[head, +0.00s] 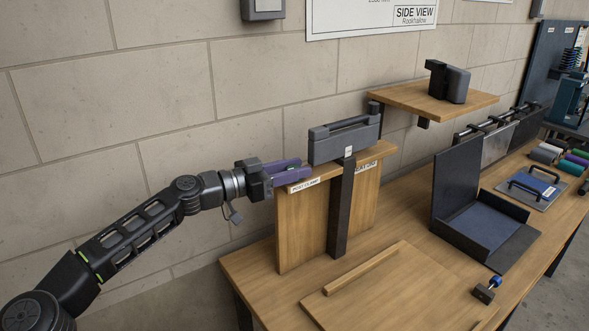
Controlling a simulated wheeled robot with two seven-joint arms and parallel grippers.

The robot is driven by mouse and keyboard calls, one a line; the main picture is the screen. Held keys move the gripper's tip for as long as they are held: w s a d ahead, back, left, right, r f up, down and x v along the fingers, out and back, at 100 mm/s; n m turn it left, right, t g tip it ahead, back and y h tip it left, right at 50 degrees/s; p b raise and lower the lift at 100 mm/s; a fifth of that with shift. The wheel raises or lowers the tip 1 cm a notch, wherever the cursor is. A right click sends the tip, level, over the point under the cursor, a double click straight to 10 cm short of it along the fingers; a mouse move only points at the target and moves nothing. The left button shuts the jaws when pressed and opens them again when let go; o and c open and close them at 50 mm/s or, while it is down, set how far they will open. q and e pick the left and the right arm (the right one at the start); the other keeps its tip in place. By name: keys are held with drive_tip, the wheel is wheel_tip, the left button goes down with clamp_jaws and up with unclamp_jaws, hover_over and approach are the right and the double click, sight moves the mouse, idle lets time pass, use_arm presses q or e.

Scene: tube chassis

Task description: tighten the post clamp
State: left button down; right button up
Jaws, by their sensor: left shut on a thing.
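A wooden upright panel (296,228) stands on the bench and bears a white label reading POST CLAMP (304,184). A dark post (341,212) runs up the front of the panel. A grey block with a bar-like top (325,148) sits at the panel's top, over the post. My left gripper (290,173), with purple fingers, is at the panel's upper left corner, just above the label and beside the block's left end. It is shut on a part of the post clamp there; the fingers hide that part. My right gripper is not in view.
A wooden board with a raised strip (390,295) lies in front of the panel. A dark open tray (487,228) and a small clamp with a blue knob (486,290) are to the right. A wooden shelf (405,97) juts out behind. A stone wall is close behind my left arm.

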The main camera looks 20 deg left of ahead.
use_arm(q)
drive_tip(key=shift+w+m+g+h+b, duration=0.1)
drive_tip(key=shift+m+g+h+b, duration=0.5)
drive_tip(key=shift+h, duration=0.1)
drive_tip(key=shift+m+g+h, duration=0.5)
drive_tip(key=shift+g, duration=0.1)
drive_tip(key=m+g+h, duration=0.1)
drive_tip(key=m+g, duration=0.1)
drive_tip(key=shift+r+g+h, duration=0.15)
drive_tip(key=shift+g+h, duration=0.15)
drive_tip(key=shift+h, duration=0.1)
drive_tip(key=c, duration=1)
unclamp_jaws()
